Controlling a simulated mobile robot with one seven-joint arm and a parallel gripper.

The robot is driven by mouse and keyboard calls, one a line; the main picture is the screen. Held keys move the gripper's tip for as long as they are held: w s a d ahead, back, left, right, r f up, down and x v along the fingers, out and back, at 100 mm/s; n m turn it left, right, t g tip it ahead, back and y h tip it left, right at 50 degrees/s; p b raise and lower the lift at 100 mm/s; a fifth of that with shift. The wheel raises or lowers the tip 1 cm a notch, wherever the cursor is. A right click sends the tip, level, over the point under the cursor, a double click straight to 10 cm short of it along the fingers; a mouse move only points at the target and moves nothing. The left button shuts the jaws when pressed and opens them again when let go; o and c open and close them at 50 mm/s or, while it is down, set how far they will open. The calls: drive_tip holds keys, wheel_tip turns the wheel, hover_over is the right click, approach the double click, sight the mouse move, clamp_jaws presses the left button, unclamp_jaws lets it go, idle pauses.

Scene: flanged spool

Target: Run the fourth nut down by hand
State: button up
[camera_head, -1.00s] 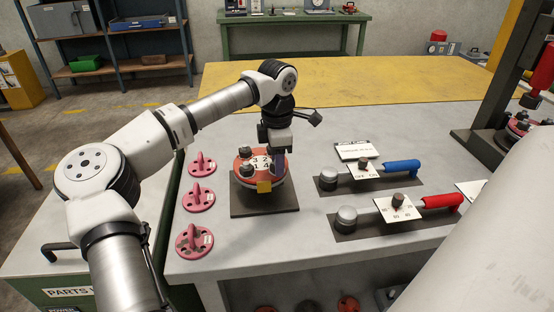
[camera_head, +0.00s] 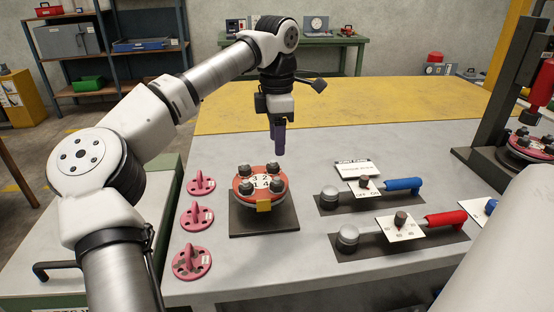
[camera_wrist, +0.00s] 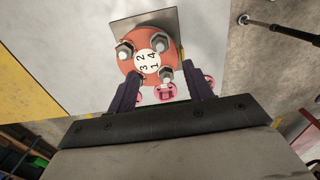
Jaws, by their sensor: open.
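The flanged spool (camera_head: 260,199) stands on a dark square plate (camera_head: 240,227). Its round red top carries a white label (camera_head: 261,180) with the numbers 1 to 4. Several dark nuts on studs ring the label, including one at the front right (camera_head: 272,186) beside the 4. My gripper (camera_head: 278,150) is open and empty, pointing down, clear above the spool. In the wrist view its two fingers (camera_wrist: 161,76) are spread, and the red flange (camera_wrist: 137,66) lies beyond them. How far down each nut sits cannot be told.
Three pink flanged pieces with upright fins (camera_head: 195,215) stand left of the spool. A dark press-like stand (camera_head: 508,100) is at far right. The yellow area behind is clear.

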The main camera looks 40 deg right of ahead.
wheel_tip(320, 180, up, 2)
drive_tip(key=shift+r, duration=0.15)
idle(0.6)
